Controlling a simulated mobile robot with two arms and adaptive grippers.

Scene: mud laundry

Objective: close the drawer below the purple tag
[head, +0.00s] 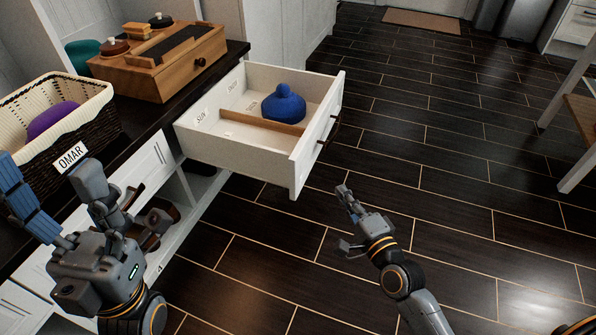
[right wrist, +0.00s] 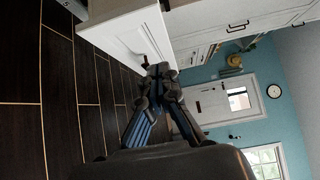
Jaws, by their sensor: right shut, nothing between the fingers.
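A white drawer (head: 238,146) stands pulled out of the dark-topped counter, its front (head: 318,138) with dark handles facing right in the head view. A blue knit hat (head: 284,104) and a wooden divider (head: 262,124) are inside. I see no purple tag. My right gripper (head: 345,192) is shut and empty, in front of and below the drawer front, apart from it in the head view. In the right wrist view its fingertips (right wrist: 160,70) overlap the edge of a white front (right wrist: 132,38); contact cannot be told. My left gripper (head: 54,178) is open and empty by the basket.
A wicker basket (head: 88,118) with an OMAR label and a purple item (head: 52,121) sits on the counter. A wooden box (head: 158,66) stands behind it. Open shelves with shoes (head: 158,216) lie below. The dark floor (head: 440,170) right of the drawer is clear.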

